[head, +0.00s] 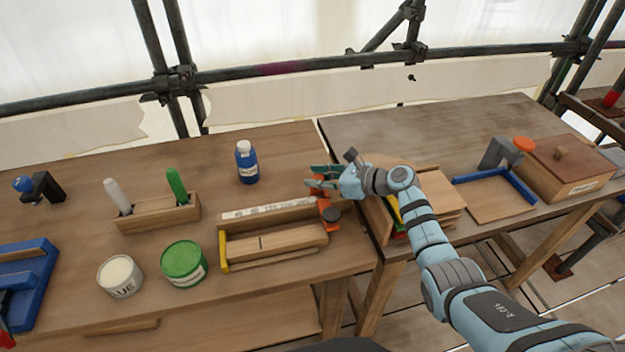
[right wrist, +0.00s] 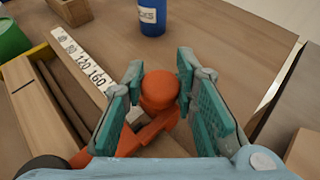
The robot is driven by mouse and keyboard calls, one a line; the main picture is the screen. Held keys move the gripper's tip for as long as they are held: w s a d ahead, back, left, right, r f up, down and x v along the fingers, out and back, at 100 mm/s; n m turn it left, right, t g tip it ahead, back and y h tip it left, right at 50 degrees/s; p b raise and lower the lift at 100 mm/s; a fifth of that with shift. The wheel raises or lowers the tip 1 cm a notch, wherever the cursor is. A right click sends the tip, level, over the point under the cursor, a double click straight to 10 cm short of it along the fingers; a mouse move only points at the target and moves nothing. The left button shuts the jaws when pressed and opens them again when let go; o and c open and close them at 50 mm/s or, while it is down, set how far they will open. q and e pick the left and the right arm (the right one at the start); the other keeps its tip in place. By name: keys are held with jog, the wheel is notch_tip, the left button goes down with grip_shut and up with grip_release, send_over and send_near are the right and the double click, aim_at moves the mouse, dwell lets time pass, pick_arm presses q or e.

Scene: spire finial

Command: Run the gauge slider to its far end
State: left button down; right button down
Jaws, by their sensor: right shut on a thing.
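The gauge is a wooden block (head: 290,238) with a white number scale (head: 268,210) along its back edge and a yellow end piece (head: 223,252) at its left. Its orange slider (head: 325,202) is at the right end of the scale; in the right wrist view its round orange knob (right wrist: 160,92) tops an orange arm running down left, past the 160 mark. My right gripper (head: 322,180) is shut on the knob, which sits between its teal finger pads (right wrist: 160,98). The left gripper is not in view.
A blue bottle (head: 246,163) stands behind the gauge. A wooden holder (head: 158,214) with two handled tools, a green tin (head: 183,264) and a white tin (head: 120,277) stand to the left. Wooden boards (head: 440,205) lie under my right arm, and a blue-edged tray (head: 500,198) is farther right.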

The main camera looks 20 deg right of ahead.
jog(key=shift+d, duration=0.1)
jog(key=c, duration=1.3)
grip_release()
jog(key=v, duration=1.2)
